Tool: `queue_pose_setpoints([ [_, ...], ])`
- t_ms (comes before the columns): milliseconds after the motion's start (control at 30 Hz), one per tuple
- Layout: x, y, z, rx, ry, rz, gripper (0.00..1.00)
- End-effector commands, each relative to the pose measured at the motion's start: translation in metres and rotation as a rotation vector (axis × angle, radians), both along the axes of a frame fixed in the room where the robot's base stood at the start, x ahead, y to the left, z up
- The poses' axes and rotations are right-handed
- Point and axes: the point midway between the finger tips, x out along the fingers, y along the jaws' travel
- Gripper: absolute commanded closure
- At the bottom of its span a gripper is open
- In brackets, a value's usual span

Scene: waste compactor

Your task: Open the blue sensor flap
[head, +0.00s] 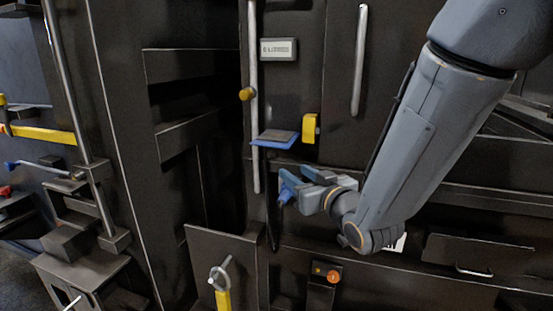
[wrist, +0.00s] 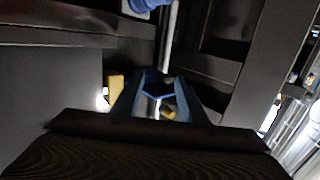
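The blue sensor flap (head: 275,139) juts out from the dark machine front, blue along its edge with a grey plate on top. A yellow block (head: 310,128) sits just right of it. My gripper (head: 287,187) is below and slightly right of the flap, apart from it in the head view. In the wrist view my gripper (wrist: 158,98) has its two fingers spread. A thin blue edge, seemingly the flap (wrist: 158,96), shows between them, with no clear contact. The flap's underside and hinge are hidden.
A small display (head: 279,49) is above. A second vertical handle (head: 359,60) is to the right. A yellow-handled lever (head: 223,299) and orange button (head: 333,276) are below.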

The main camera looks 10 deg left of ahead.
Motion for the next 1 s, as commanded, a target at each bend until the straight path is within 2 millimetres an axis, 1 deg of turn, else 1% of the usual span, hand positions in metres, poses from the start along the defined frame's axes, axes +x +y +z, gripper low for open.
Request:
queue_pose_setpoints([
  [33,-0.003,0.008,0.005,0.020,-0.023,0.019,0.61],
  [100,-0.005,0.014,0.012,0.041,-0.046,0.036,0.61],
  [233,-0.001,0.023,0.017,0.054,-0.062,0.047,0.61],
  [600,0.039,0.057,0.017,0.052,-0.059,0.046,0.61],
  [800,0.051,0.066,0.016,0.053,-0.060,0.044,0.61],
  [1000,0.053,0.067,0.016,0.053,-0.060,0.044,0.61],
])
